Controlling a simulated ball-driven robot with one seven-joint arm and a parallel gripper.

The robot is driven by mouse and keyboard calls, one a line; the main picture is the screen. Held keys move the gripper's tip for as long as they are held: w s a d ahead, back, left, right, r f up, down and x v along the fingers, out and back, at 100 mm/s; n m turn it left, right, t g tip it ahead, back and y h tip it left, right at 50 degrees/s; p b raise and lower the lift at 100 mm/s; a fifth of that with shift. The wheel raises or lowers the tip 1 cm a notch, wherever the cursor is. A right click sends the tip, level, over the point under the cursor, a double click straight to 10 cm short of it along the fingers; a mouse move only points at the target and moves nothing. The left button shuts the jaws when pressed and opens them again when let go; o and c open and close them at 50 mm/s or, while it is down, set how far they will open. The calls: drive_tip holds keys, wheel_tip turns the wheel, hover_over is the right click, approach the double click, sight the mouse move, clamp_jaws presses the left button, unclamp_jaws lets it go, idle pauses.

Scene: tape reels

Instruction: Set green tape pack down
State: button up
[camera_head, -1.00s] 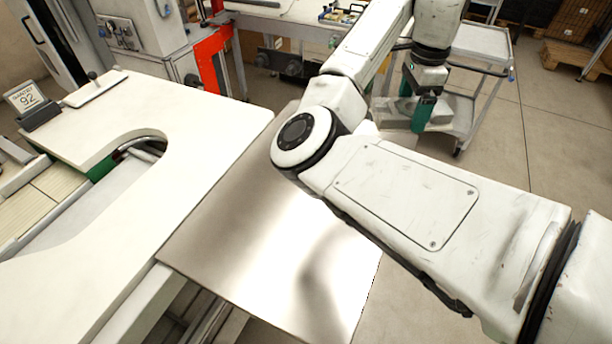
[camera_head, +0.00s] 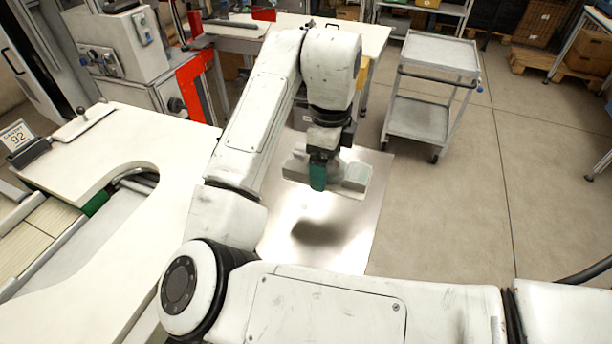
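A green piece (camera_head: 318,174), which I take to be the green tape pack, sits at the end of my gripper (camera_head: 326,172). Pale grey parts lie on both sides of it, and it appears held between them. The fingertips are partly hidden, so the exact grip is hard to see. The gripper points down above a bare, shiny metal surface (camera_head: 352,238). A dark shadow lies on the metal just below, and the pack appears raised off it.
A white table with a curved cut-out (camera_head: 165,150) is at left, holding a number display (camera_head: 20,140). A grey two-shelf cart (camera_head: 420,118) stands behind at right. A white workbench (camera_head: 375,40) is at the back. Open floor lies at right.

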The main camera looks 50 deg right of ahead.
drive_tip(key=w, duration=0.1)
drive_tip(key=w+d+f, duration=0.2)
drive_tip(key=shift+w+d, duration=0.1)
drive_tip(key=shift+w, duration=0.1)
drive_tip(key=w+f, duration=0.1)
drive_tip(key=w+d+f, duration=0.1)
drive_tip(key=w+f, duration=0.1)
drive_tip(key=w+d+f, duration=0.1)
drive_tip(key=f, duration=0.1)
drive_tip(key=shift+w+d+f+b, duration=0.1)
drive_tip(key=shift+w+d+b, duration=0.1)
drive_tip(key=shift+b, duration=0.2)
drive_tip(key=shift+w+d+f, duration=0.15)
drive_tip(key=shift+w+f, duration=0.05)
drive_tip(key=shift+f, duration=0.25)
drive_tip(key=shift+f+p, duration=0.55)
drive_tip(key=shift+f, duration=0.9)
drive_tip(key=shift+f, duration=0.15)
drive_tip(key=o, duration=0.9)
wheel_tip(320, 180, up, 12)
